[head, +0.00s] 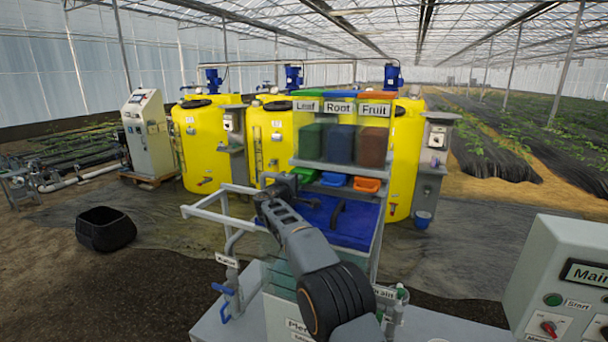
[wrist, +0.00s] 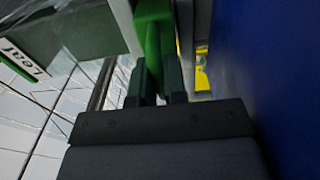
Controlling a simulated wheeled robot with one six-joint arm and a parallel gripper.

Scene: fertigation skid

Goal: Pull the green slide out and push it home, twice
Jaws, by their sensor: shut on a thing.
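The green slide (head: 305,174) sits under the dispenser labelled Leaf, at the left end of a row of three slides. In the wrist view its green part (wrist: 154,45) runs down between the two dark fingers of my gripper (wrist: 157,85). My gripper is shut on it. In the head view my gripper (head: 286,180) is at the left of the green slide, and its fingertips are hard to make out. How far the slide is out cannot be told.
A blue slide (head: 335,179) and an orange slide (head: 367,184) sit to the right, under the Root and Fruit dispensers. A blue tray (head: 360,222) lies below. A pale pipe frame (head: 215,212) stands left of my arm. A white Main control box (head: 560,275) is at the right.

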